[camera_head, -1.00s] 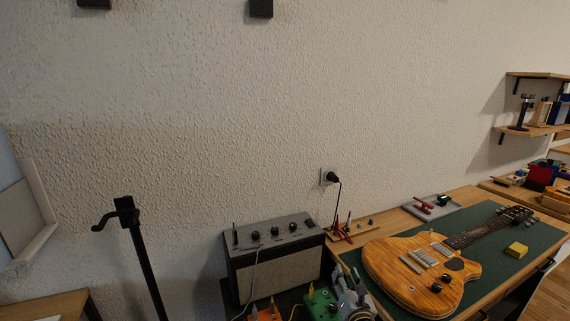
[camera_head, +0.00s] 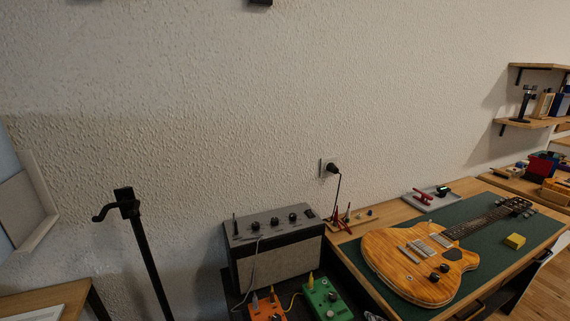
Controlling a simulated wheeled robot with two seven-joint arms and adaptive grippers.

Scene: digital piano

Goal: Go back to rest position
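A small grey sliver (camera_head: 373,316) shows at the bottom edge, just right of the green pedal. It looks like the top of my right gripper, but too little shows to tell if it is open or shut. My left gripper is out of view. The amplifier (camera_head: 276,262) stands at the lower middle, with a cable at its front. A green pedal (camera_head: 328,303) and an orange pedal (camera_head: 266,310) sit in front of it, with plugs in them. An orange wood-grain guitar (camera_head: 418,268) lies on the green mat (camera_head: 478,262) at the right.
The workbench (camera_head: 395,217) also holds a grey tray (camera_head: 432,198), a yellow block (camera_head: 515,241) and small red-handled tools (camera_head: 341,222). A black stand (camera_head: 143,245) rises at the left. A plug sits in the wall outlet (camera_head: 328,167). Shelves (camera_head: 530,124) hang at the right.

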